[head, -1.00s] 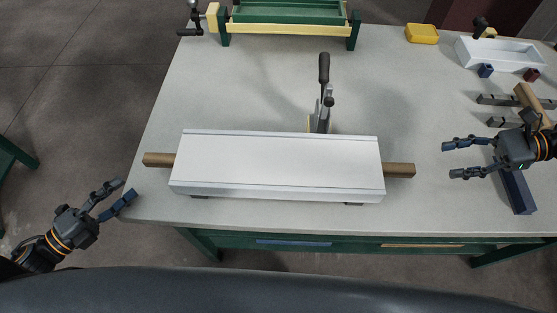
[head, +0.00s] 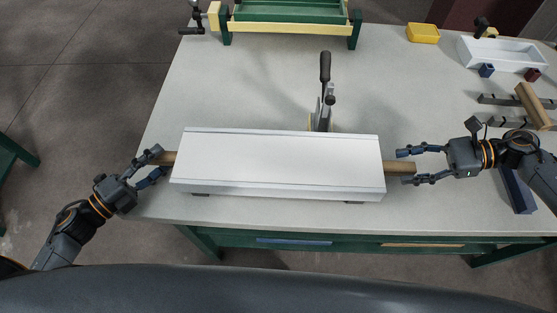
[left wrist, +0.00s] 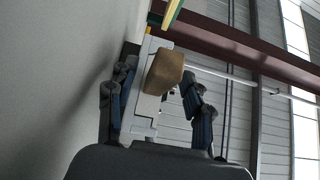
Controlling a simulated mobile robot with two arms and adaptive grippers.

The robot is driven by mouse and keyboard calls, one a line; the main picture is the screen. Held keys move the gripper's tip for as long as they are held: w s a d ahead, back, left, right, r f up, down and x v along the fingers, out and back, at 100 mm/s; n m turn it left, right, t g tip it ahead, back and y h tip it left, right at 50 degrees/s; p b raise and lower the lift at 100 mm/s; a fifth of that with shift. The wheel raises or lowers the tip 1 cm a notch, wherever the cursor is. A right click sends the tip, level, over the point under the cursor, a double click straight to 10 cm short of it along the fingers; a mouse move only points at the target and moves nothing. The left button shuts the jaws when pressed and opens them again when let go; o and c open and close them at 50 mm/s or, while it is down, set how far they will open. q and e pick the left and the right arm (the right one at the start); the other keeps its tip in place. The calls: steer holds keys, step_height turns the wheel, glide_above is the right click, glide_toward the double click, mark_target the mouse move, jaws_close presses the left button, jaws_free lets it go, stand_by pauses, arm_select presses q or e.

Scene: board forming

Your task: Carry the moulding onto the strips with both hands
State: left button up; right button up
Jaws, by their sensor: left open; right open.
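The moulding (head: 280,165) is a long white piece with a wooden end sticking out at each side. It lies across the front of the worktable, with dark strips (head: 355,203) just showing under its front edge. My left gripper (head: 158,162) is open, with its fingers on either side of the left wooden end (head: 169,158). In the left wrist view that wooden end (left wrist: 165,70) shows between the spread fingers. My right gripper (head: 405,167) is open, with its fingers around the right wooden end (head: 392,168). Contact with the fingers cannot be told.
A toggle clamp (head: 325,90) with a black handle stands just behind the moulding. A green and yellow frame (head: 290,20) is at the back. A white tray (head: 497,56), a yellow box (head: 422,34), grey bars (head: 497,100) and a mallet (head: 532,105) are at the right.

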mark_target(168, 153)
arm_select(q)
steer(key=shift+x, duration=1.8)
arm_select(e)
steer(key=shift+x, duration=1.75)
arm_select(q)
steer(key=shift+c, duration=0.4)
arm_select(e)
steer(key=shift+c, duration=0.4)
arm_select(q)
jaws_close()
arm_select(e)
jaws_close()
arm_select(q)
steer(key=shift+w+r, duration=0.1)
steer(key=shift+r, duration=0.05)
arm_select(e)
steer(key=shift+w+r, duration=0.1)
steer(key=shift+r, duration=0.1)
